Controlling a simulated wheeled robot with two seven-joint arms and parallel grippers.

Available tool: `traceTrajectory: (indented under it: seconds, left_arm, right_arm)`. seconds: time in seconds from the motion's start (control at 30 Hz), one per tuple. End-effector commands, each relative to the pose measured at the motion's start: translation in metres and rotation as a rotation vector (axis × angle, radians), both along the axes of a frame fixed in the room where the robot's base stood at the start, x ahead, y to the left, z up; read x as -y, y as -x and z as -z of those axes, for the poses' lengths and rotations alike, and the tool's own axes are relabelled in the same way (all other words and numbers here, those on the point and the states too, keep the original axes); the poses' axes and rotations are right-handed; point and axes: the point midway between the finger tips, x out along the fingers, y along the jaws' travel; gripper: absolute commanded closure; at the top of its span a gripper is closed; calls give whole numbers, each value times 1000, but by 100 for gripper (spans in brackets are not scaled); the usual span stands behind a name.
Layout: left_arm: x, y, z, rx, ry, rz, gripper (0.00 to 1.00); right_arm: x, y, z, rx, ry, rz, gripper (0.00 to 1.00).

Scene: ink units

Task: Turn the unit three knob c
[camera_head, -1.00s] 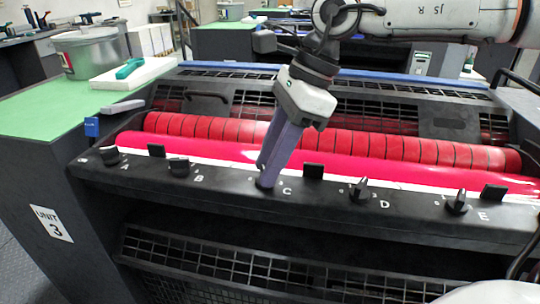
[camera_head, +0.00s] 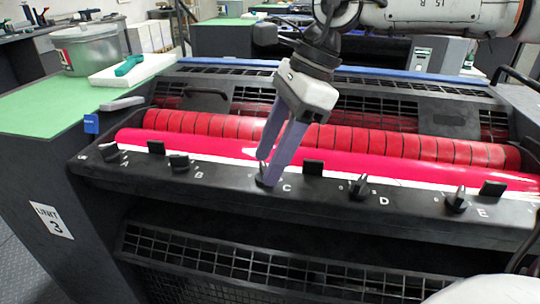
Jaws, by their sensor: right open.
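Unit three is a dark ink unit with a "UNIT 3" label (camera_head: 52,220) on its left side. Its front ledge bears black knobs lettered A to E. Knob C (camera_head: 263,181) is mostly hidden by my right gripper, so its angle is hard to tell. My right gripper (camera_head: 267,172) comes down from the top with two purple-grey fingers; they are apart, with their tips at knob C, and I cannot tell whether they touch it. Knob B (camera_head: 179,162) is to the left, and knob D (camera_head: 359,188) to the right. My left gripper does not show.
Knob A (camera_head: 110,152) and knob E (camera_head: 456,200) sit towards the ledge's ends. Upright black tabs, such as one right of the gripper (camera_head: 313,167), stand behind the knobs. Red rollers (camera_head: 350,140) lie behind. A tub (camera_head: 88,50) stands on the green top at left.

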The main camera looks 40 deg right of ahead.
Motion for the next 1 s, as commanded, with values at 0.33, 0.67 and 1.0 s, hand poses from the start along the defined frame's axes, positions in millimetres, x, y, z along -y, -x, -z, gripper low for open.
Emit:
traceTrajectory:
  seconds: [0.33, 0.67, 1.0]
  left_arm:
    - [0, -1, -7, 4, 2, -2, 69]
    - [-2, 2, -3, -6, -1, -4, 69]
    - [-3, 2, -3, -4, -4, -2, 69]
  right_arm:
    - [23, 9, -62, 5, -1, 3, 53]
    - [34, 15, -90, 1, 0, 0, 53]
    - [34, 16, -90, 0, 0, 0, 53]
